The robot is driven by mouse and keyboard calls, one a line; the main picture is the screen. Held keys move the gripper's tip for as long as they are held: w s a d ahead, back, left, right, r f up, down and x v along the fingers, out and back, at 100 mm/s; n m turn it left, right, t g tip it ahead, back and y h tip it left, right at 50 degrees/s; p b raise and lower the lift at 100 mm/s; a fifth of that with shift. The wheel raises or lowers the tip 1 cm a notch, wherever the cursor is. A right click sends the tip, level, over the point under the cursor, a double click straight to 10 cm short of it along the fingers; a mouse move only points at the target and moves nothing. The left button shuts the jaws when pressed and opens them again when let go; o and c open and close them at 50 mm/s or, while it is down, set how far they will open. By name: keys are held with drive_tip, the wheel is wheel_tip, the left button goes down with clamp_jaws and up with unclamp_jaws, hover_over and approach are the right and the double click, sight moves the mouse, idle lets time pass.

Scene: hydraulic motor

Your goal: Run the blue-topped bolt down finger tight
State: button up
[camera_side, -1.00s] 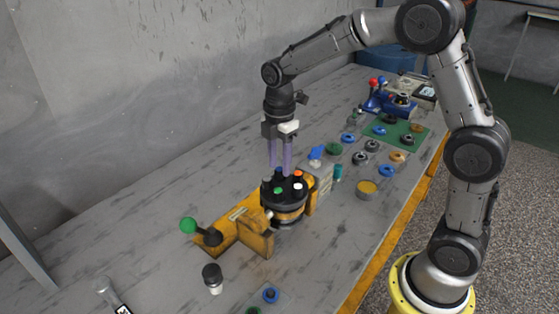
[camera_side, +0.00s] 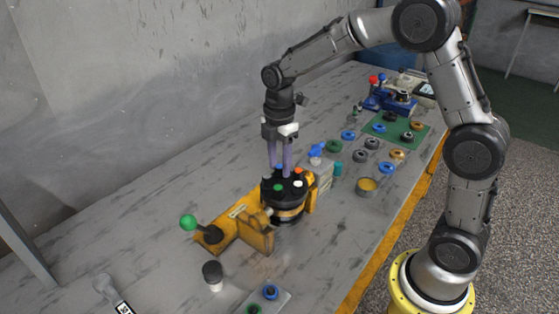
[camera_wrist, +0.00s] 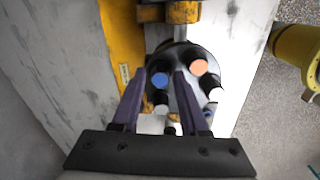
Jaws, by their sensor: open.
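The round black motor top (camera_side: 286,190) sits in the yellow fixture (camera_side: 256,232), with several colour-topped bolts around its rim. The blue-topped bolt (camera_wrist: 160,80) is between my open fingertips in the wrist view, with a visible gap on each side. My gripper (camera_wrist: 160,73) points down over the motor and also shows in the side view (camera_side: 279,170). In the side view the fingers partly hide the blue top. I cannot tell how far the bolt is threaded in.
An orange-topped bolt (camera_wrist: 199,67) and a white-topped bolt (camera_wrist: 214,95) stand close to my right finger. A green-knobbed lever (camera_side: 188,222) rises from the fixture's left end. A black-and-white cylinder (camera_side: 213,276) stands in front. Several rings lie on the bench at right.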

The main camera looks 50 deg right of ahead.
drive_tip(key=shift+f, duration=0.5)
drive_tip(key=shift+r, duration=0.2)
idle(0.4)
clamp_jaws()
drive_tip(key=shift+m, duration=2.1)
drive_tip(key=shift+m, duration=2)
